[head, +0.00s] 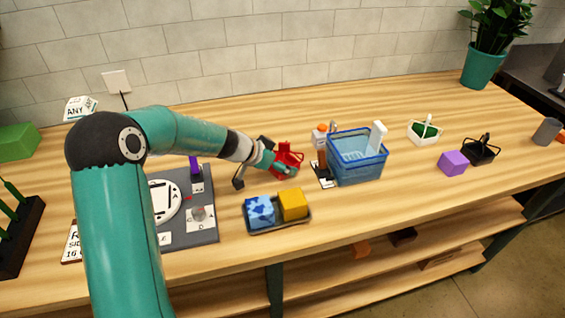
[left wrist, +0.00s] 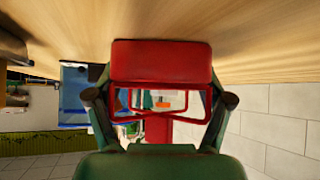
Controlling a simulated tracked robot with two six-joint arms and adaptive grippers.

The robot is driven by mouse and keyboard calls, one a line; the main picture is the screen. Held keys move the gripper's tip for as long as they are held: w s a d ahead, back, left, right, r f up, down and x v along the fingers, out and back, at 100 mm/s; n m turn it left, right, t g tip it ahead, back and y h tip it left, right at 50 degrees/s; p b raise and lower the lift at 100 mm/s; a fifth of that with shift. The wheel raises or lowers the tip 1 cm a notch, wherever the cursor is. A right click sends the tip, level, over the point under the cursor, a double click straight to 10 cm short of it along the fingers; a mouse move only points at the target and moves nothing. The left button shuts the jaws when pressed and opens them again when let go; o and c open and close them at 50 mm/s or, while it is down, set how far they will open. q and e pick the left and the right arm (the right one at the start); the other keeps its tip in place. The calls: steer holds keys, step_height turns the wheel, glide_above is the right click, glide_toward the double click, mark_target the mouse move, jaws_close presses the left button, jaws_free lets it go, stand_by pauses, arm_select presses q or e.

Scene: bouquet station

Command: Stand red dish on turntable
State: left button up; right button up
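The red dish (head: 291,158), with a thin red frame, is on or just over the middle of the table, left of the blue basket. My left gripper (head: 283,168) is at it in the head view. In the left wrist view the red dish (left wrist: 162,62) sits between the two fingers (left wrist: 160,88), which appear to press its two sides. Whether it touches the wood is unclear. The turntable, a white disc (head: 167,201) on a grey board, is at the left, partly hidden by my left arm. My right gripper is not in view.
The blue basket (head: 358,172) stands close right of the dish. A dark tray (head: 281,226) with blue and yellow blocks lies in front. A purple item (head: 195,168) stands on the board's back edge. A purple block (head: 453,163) and small baskets are farther right.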

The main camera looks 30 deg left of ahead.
arm_select(q)
steer(key=shift+o, duration=1.4)
steer(key=shift+r, duration=0.2)
steer(key=p+v, duration=0.3)
steer(key=v, duration=0.9)
steer(key=shift+p, duration=0.35)
